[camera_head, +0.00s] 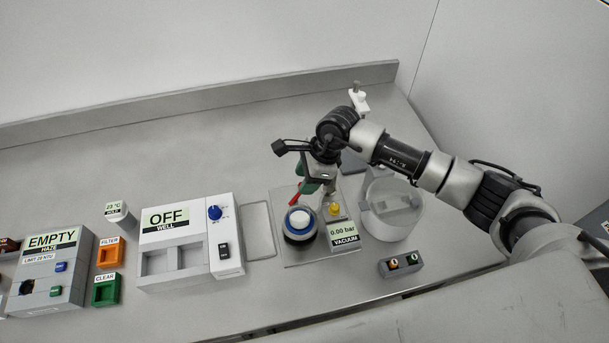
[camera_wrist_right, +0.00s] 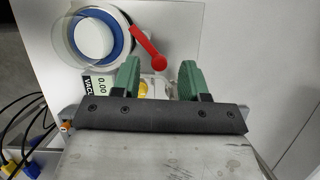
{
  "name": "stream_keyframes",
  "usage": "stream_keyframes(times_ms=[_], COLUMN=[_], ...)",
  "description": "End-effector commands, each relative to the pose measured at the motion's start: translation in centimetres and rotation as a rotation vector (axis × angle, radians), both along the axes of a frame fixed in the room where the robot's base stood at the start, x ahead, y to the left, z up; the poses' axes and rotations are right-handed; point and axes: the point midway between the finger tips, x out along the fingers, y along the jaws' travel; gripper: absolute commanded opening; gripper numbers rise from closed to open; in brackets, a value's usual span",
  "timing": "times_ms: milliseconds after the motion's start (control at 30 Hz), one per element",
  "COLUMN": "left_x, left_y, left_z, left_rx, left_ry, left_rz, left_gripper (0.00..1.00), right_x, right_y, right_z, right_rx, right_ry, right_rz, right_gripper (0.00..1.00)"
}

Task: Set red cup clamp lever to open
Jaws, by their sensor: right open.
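The red clamp lever (camera_head: 294,198) sticks out from the round cup clamp (camera_head: 300,224), which has a blue ring and a white top, on a metal plate. In the right wrist view the red lever (camera_wrist_right: 148,46) runs from the blue ring (camera_wrist_right: 124,36) down to the right, ending in a round red knob. My right gripper (camera_head: 314,188) is above the plate beside the lever. Its green fingers (camera_wrist_right: 159,68) are open, and the knob shows just beyond the gap between their tips. I cannot tell whether they touch it. My left gripper is not in view.
Right of the clamp are a yellow knob (camera_head: 334,209), a vacuum display (camera_head: 343,233) reading 0.00 bar and a clear round vessel (camera_head: 394,212). A button box (camera_head: 401,265) sits in front. The OFF well unit (camera_head: 188,240) stands to the left.

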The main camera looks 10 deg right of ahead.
Motion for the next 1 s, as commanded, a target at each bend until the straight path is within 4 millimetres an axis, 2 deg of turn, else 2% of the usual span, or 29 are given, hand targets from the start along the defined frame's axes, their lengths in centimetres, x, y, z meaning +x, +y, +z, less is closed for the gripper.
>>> stream_keyframes(times_ms=[133, 400, 467, 700, 1000], left_x=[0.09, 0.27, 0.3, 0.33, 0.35], left_y=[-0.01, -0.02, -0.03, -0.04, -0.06], left_z=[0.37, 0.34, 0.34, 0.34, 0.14], left_rx=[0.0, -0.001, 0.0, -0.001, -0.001], left_ry=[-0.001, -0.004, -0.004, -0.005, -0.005], left_rz=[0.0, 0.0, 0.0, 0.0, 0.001], left_gripper=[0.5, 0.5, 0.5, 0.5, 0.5], right_x=[-0.05, -0.03, -0.03, -0.02, -0.11], right_y=[0.42, 0.46, 0.46, 0.45, 0.38], right_z=[-0.91, -1.14, -1.13, -1.09, -1.13], right_rx=[0.0, 0.0, 0.0, 0.0, 0.0], right_ry=[0.002, 0.001, 0.001, 0.001, 0.0], right_rz=[0.001, 0.001, 0.001, 0.0, -0.028], right_gripper=[0.44, 0.44, 0.38, 0.01, 0.0])
